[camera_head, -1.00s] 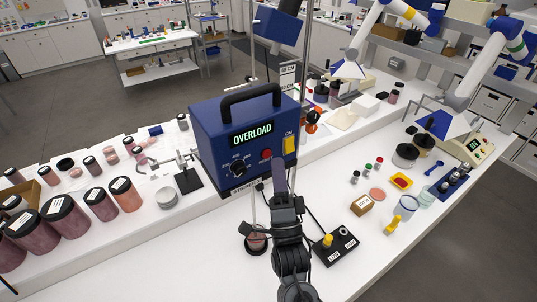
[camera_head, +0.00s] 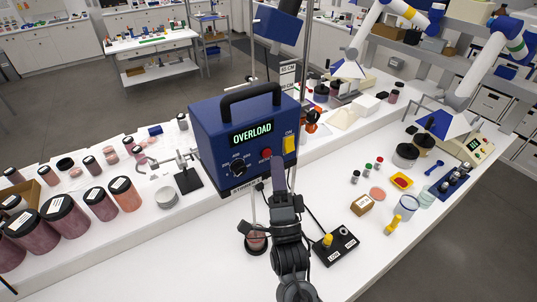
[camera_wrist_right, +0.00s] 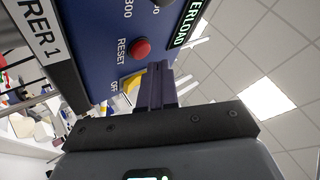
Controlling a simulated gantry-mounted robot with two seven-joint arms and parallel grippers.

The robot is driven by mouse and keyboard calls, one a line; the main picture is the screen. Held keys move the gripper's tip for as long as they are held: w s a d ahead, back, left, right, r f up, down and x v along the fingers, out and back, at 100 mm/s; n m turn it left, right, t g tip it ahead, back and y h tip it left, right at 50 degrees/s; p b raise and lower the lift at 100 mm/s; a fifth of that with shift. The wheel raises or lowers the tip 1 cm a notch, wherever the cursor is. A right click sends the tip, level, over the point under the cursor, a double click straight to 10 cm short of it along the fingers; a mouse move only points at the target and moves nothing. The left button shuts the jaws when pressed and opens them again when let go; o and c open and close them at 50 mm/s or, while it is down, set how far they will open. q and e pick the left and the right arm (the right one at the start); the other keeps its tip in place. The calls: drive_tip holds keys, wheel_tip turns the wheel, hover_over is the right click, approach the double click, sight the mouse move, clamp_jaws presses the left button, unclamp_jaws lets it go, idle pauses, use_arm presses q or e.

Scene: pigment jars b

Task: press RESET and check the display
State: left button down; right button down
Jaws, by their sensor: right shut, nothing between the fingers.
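The blue stirrer box (camera_head: 235,150) stands on a pole over the bench. Its green display (camera_head: 252,134) reads OVERLOAD; part of the display (camera_wrist_right: 188,22) shows in the right wrist view. The red RESET button (camera_head: 266,154) is on the front panel, between the black dial (camera_head: 238,167) and the yellow switch (camera_head: 289,144). In the right wrist view the RESET button (camera_wrist_right: 140,48) is clear of the fingers. My right gripper (camera_head: 278,164) is shut and empty, its fingertips just below and right of the button. Contact with the panel cannot be told. My left gripper is not in view.
A black control box (camera_head: 335,246) with a yellow knob sits right of my arm. A small jar (camera_head: 256,241) stands under the stirrer. Pigment jars (camera_head: 65,215) line the left of the bench. Small vessels (camera_head: 408,207) stand at the right. The front bench is mostly clear.

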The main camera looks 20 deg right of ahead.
drive_tip(key=shift+w, duration=0.3)
drive_tip(key=shift+w+a+b, duration=0.15)
drive_tip(key=shift+w+b, duration=0.25)
drive_tip(key=shift+w, duration=0.05)
idle(0.8)
drive_tip(key=shift+s, duration=0.15)
drive_tip(key=shift+s+d, duration=0.25)
drive_tip(key=shift+s, duration=0.5)
drive_tip(key=shift+s, duration=0.1)
drive_tip(key=shift+s+d+p, duration=0.15)
drive_tip(key=shift+s+d, duration=0.1)
drive_tip(key=shift+s, duration=0.7)
drive_tip(key=shift+s+d+p, duration=0.1)
drive_tip(key=shift+s+d, duration=0.2)
drive_tip(key=shift+s, duration=0.6)
drive_tip(key=shift+s+d+p, duration=0.15)
drive_tip(key=shift+s+d, duration=0.1)
drive_tip(key=shift+s, duration=0.7)
